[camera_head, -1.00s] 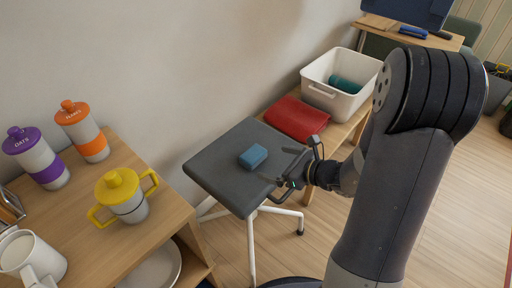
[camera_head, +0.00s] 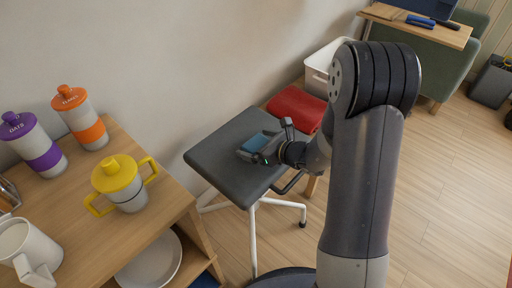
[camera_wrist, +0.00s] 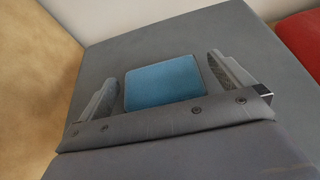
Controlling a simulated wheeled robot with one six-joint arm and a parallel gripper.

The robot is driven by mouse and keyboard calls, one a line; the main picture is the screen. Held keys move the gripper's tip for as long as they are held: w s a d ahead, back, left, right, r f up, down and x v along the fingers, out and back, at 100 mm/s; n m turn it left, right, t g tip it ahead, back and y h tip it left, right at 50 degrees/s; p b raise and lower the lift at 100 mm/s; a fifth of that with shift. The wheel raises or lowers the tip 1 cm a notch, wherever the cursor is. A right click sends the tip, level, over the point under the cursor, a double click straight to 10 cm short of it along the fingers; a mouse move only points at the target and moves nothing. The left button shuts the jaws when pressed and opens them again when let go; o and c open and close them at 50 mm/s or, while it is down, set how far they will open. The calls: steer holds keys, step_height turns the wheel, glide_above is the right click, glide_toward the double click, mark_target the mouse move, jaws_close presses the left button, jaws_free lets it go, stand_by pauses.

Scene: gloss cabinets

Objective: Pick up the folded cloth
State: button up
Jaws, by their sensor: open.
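The folded cloth, a small blue pad with rounded corners, lies on the grey seat of a stool; it shows in the head view (camera_head: 257,141), partly hidden by my gripper, and in the wrist view (camera_wrist: 163,84). The grey seat (camera_head: 215,165) is flat and otherwise bare. My gripper (camera_head: 262,154) is low over the seat at the cloth. In the wrist view my gripper (camera_wrist: 163,74) is open, with one finger on each side of the cloth. Small gaps show between cloth and fingers. The cloth's near edge is hidden behind the gripper body.
A red folded item (camera_head: 296,108) and a white bin (camera_head: 322,66) are on a bench behind the stool. A wooden shelf (camera_head: 90,240) at left holds a yellow two-handled cup (camera_head: 121,184), shakers and a white mug. The wall (camera_head: 200,60) runs behind the stool.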

steer(key=shift+w+a+f, duration=0.1)
steer(key=shift+w+a, duration=0.1)
steer(key=shift+a, duration=0.05)
steer(key=shift+c, duration=0.3)
steer(key=c, duration=0.9)
steer(key=shift+c, duration=0.2)
